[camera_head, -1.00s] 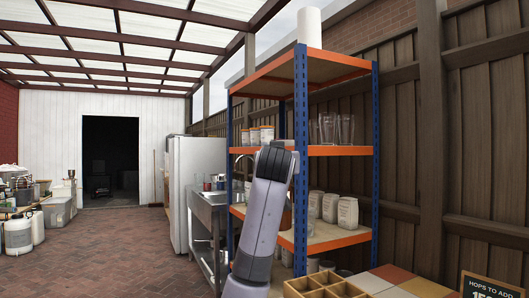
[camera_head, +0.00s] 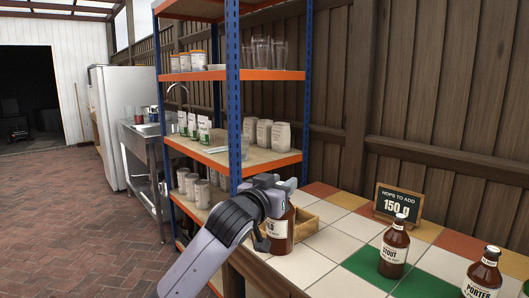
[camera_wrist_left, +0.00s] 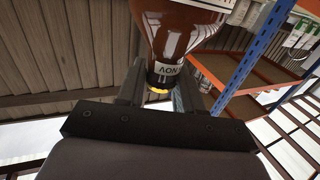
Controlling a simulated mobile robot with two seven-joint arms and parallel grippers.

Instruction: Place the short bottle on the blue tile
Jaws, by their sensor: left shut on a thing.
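My left gripper (camera_head: 282,188) is shut around the neck of a brown bottle (camera_head: 279,228) with a pale label. In the left wrist view the bottle (camera_wrist_left: 172,30) hangs between the two fingers, its neck label and yellow cap edge showing. It is upright at the table's left side, in front of the wooden crate; I cannot tell whether its base touches anything. Its full height is partly hidden by my gripper. No blue tile shows; the tiled table top (camera_head: 305,262) shows white, green, red and yellow tiles. My right gripper is not in view.
A stout bottle (camera_head: 394,247) stands on a green tile and a porter bottle (camera_head: 483,275) stands at the right. A wooden crate (camera_head: 306,220) is behind the held bottle. A hops sign (camera_head: 398,204) stands at the back. A blue-and-orange shelf (camera_head: 233,90) rises beside the table.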

